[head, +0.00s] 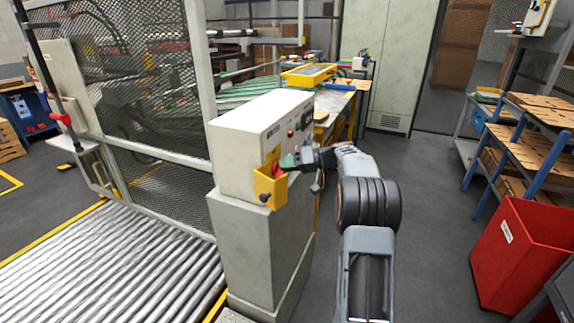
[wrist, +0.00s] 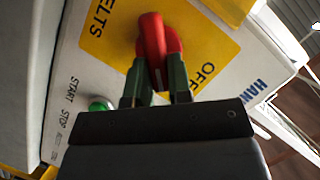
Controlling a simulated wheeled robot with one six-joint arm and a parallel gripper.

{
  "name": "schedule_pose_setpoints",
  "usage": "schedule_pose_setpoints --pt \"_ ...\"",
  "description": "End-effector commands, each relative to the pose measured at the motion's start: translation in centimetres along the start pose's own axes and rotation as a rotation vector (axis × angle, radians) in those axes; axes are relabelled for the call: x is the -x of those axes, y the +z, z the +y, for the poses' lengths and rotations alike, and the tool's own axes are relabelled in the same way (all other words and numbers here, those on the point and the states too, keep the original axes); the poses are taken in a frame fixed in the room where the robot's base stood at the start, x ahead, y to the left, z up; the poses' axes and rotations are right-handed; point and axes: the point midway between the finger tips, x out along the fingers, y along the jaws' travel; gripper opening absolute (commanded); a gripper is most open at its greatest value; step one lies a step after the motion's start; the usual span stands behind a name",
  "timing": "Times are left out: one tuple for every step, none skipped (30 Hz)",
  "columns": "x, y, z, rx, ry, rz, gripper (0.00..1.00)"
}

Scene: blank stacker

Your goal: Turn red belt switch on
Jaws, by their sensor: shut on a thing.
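The red belt switch (wrist: 152,36) sits on a yellow plate (wrist: 205,42) marked "...ELTS" and "OFF" in the wrist view. My gripper (wrist: 157,84) has its two green fingers on either side of the red handle and is shut on it. The fingers hide the lower part of the handle, and I cannot tell which setting it is turned to. In the head view, the red switch (head: 278,171) shows in small part at the yellow plate on the control box, with my gripper (head: 290,161) against it.
The pale control box (head: 240,145) stands on a grey pedestal (head: 250,245). A green button (wrist: 100,104) lies beside the switch, near "START" and "STOP". A roller conveyor (head: 110,265) is at left. A red bin (head: 520,255) stands at right, with clear floor between.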

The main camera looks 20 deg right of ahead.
Motion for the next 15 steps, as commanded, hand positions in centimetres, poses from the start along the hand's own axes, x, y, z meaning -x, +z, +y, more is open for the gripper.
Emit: schedule_pose_setpoints --pt "0.08 -0.07 0.13 -0.041 -0.016 0.001 0.00" --pt "0.08 -0.09 0.18 -0.067 -0.027 0.002 0.00" --pt "0.08 -0.08 0.26 -0.103 -0.042 0.002 0.00" --pt "0.08 -0.07 0.31 -0.128 -0.053 0.002 0.00" --pt "0.08 -0.08 0.36 -0.155 -0.063 0.002 0.00" --pt "0.07 -0.06 0.43 -0.190 -0.078 0.002 0.00" --pt "0.06 -0.04 0.49 -0.217 -0.090 0.002 0.00" --pt "0.06 -0.02 0.55 -0.243 -0.100 0.002 0.00" --pt "0.05 -0.01 0.61 -0.276 -0.113 0.002 0.00" --pt "0.05 0.00 0.65 -0.302 -0.124 0.002 0.00" --pt "0.04 0.01 0.71 -0.327 -0.135 0.003 0.00" --pt "0.03 0.04 0.79 -0.359 -0.148 0.003 0.00" --pt "0.02 0.05 0.83 -0.382 -0.157 0.003 0.00" --pt "0.02 0.07 0.85 -0.405 -0.167 0.003 0.00" --pt "0.01 0.09 0.90 -0.435 -0.180 0.003 0.00"
